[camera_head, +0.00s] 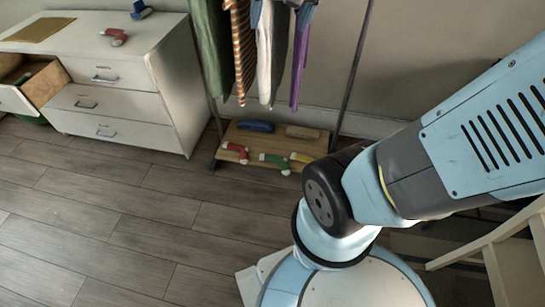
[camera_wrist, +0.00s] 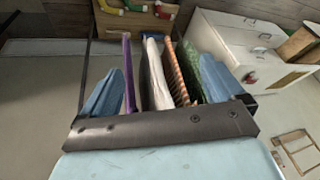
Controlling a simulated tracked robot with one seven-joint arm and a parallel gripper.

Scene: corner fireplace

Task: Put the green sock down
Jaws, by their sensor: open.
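The green sock (camera_head: 273,160) with a white part lies on the low wooden shelf of the clothes rack, between a red sock (camera_head: 236,151) and a yellow sock (camera_head: 301,157). In the wrist view, the green sock (camera_wrist: 134,5) shows at the top edge, partly cut off. My gripper (camera_wrist: 160,90) is open, with its two blue fingers wide apart and nothing held between them. The hanging clothes seen between the fingers are farther off. In the head view my gripper is out of sight; only my arm shows at the right.
The clothes rack (camera_head: 357,65) holds several hanging garments (camera_head: 265,50) above the shelf (camera_head: 262,140). A white dresser (camera_head: 120,75) stands left, with a drawer (camera_head: 30,88) pulled out and a red sock on top. Wooden stair-like parts stand at the right. The floor (camera_head: 130,215) in front is clear.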

